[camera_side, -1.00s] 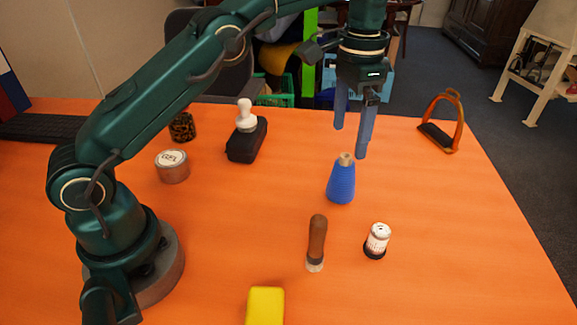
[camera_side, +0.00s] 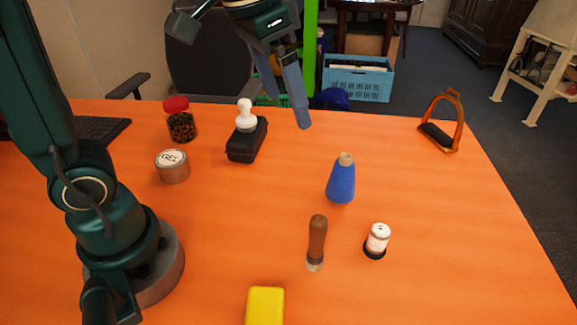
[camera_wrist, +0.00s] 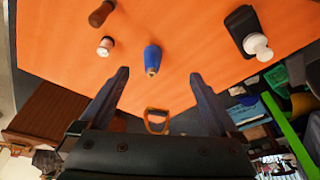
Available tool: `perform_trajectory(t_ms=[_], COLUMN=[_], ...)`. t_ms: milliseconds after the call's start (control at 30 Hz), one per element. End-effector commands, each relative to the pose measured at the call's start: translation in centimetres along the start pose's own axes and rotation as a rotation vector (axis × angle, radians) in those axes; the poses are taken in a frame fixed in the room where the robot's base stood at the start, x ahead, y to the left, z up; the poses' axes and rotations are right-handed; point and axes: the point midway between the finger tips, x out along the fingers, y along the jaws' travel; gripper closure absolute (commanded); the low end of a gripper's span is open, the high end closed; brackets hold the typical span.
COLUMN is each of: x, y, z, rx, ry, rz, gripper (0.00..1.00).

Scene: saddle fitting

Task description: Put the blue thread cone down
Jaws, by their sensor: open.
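The blue thread cone (camera_side: 341,181) stands upright on the orange table, its pale tip on top. It also shows in the wrist view (camera_wrist: 152,58), ahead of my fingers and apart from them. My gripper (camera_side: 288,104) is open and empty, up and to the left of the cone in the side view. Its two fingers are spread wide in the wrist view (camera_wrist: 160,82), with nothing between them touching either one.
Near the cone are a brown-handled tool (camera_side: 317,240) and a white spool-like jar (camera_side: 377,240). A stirrup (camera_side: 442,122) stands at the right.

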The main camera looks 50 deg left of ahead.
Motion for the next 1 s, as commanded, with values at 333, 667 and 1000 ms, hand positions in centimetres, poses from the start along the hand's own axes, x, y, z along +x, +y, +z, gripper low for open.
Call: perform_trajectory(t_ms=[333,667,1000], x=[1.3,2.8,2.8], y=[0.5,0.7,0.7], z=[9.0,11.5,11.4], rx=[-0.116,-0.151,-0.149], ry=[0.151,0.191,0.190], rz=[-0.022,-0.026,-0.026], gripper=[0.03,0.03,0.03])
